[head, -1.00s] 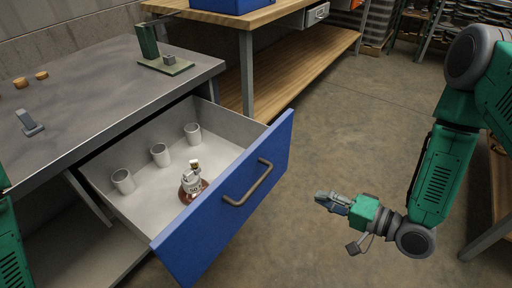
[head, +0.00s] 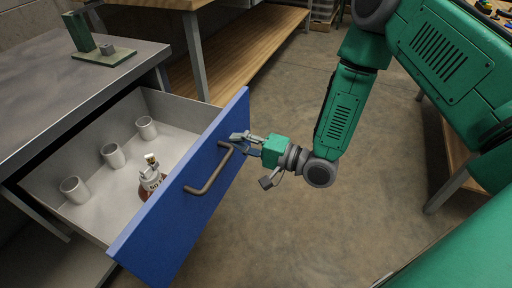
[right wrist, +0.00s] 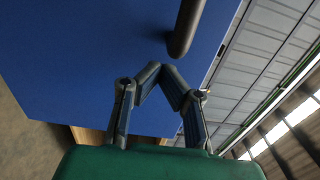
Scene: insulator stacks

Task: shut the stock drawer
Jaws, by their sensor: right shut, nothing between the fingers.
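The stock drawer (head: 118,167) is pulled out from under the grey bench, with its blue front (head: 165,215) facing right. A brown bar handle (head: 212,172) is fixed on that front; part of it also shows at the top of the right wrist view (right wrist: 186,28). My right gripper (head: 240,138) is shut and empty, close to the blue front near the far end of the handle. In the right wrist view its fingertips (right wrist: 160,72) meet before the blue panel (right wrist: 85,60); I cannot tell whether they touch it. My left gripper is not in view.
Several white cups (head: 113,156) and a brown bottle with a white label (head: 151,180) stand inside the drawer. A green stand (head: 104,58) sits on the grey bench top (head: 50,95). A wooden bench (head: 235,50) is behind. The floor right of the drawer is clear.

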